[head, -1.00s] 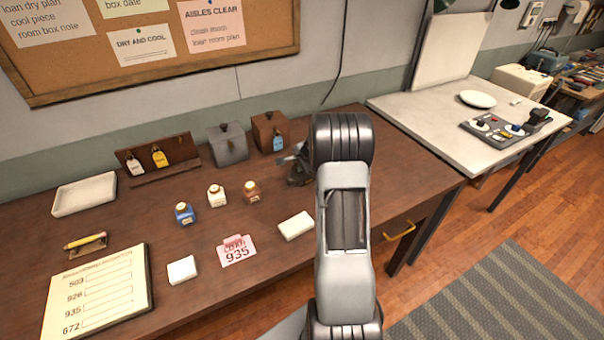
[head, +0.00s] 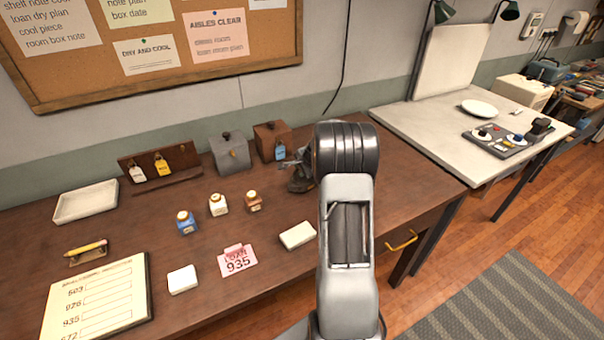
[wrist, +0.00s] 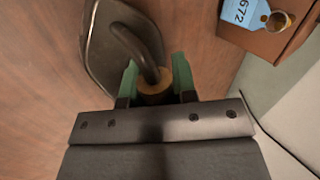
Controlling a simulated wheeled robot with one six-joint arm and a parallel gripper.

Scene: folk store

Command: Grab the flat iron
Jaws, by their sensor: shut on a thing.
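The flat iron (wrist: 98,55) shows in the wrist view as a dark metal plate with a curved dark handle and a wood-coloured collar. My gripper (wrist: 155,86) has its green fingertips on either side of the collar end of the handle and is shut on it. In the head view, part of the dark iron (head: 298,182) shows on the brown bench just left of my arm. My arm hides the rest of it and most of the gripper. I cannot tell whether the iron touches the bench.
A brown box (head: 273,141) with a blue tag stands close behind the iron, beside a grey box (head: 230,152). Small bottles (head: 218,205) and a white block (head: 297,235) lie to the left on the bench (head: 140,235). A white table (head: 430,115) stands at right.

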